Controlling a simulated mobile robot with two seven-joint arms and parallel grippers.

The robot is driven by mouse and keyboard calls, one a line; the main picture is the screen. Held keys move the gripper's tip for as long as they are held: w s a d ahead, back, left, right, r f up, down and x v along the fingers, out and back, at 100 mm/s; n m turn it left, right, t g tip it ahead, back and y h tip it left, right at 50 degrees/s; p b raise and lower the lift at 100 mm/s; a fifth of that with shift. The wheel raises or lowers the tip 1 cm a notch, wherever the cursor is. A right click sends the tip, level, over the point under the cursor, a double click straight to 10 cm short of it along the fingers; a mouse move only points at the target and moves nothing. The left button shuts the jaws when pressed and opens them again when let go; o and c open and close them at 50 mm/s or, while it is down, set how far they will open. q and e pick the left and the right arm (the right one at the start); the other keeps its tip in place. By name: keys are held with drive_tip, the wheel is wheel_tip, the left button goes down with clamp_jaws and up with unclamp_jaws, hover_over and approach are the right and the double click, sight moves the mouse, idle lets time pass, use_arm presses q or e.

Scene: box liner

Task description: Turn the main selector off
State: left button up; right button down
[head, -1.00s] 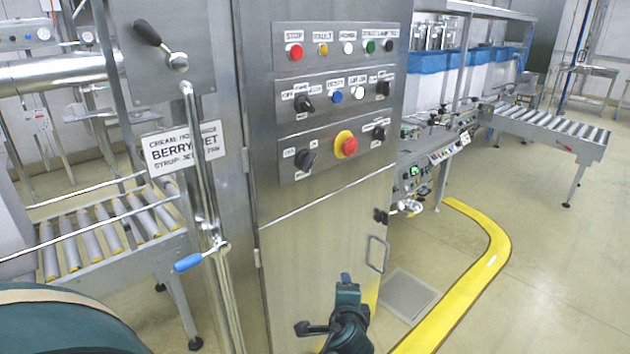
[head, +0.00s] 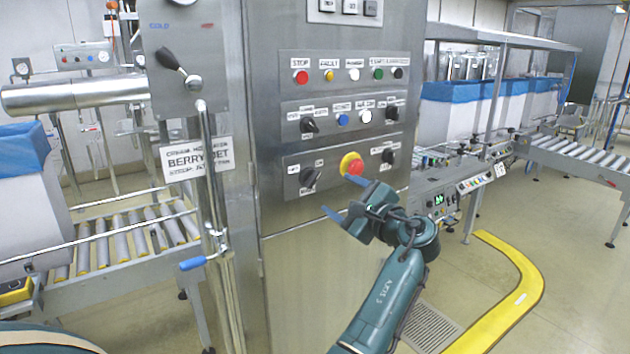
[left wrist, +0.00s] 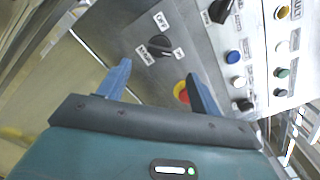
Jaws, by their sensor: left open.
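The lower-left black selector knob (head: 309,178) is on the bottom control panel (head: 334,163) of the steel cabinet. In the left wrist view, the knob (left wrist: 159,46) has small labels around it, one reading OFF (left wrist: 162,20). The others are too blurred to read surely. In the head view its grip slants up to the right. My left gripper (head: 342,198) is open and empty, below and right of the knob, its blue fingers toward the panel. In the left wrist view the knob lies ahead, beyond the gap between the fingers (left wrist: 158,85). My right gripper is not in view.
A red emergency stop on a yellow ring (head: 352,164) is just right of the knob, close to one finger. Another selector (head: 388,156) is further right. Rows of buttons and knobs sit above.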

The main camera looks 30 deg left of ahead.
sight(314, 180)
use_arm(q)
drive_tip(key=p+x, duration=0.1)
drive_tip(key=x, duration=0.9)
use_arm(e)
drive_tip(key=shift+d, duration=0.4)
use_arm(q)
drive_tip(key=c, duration=1)
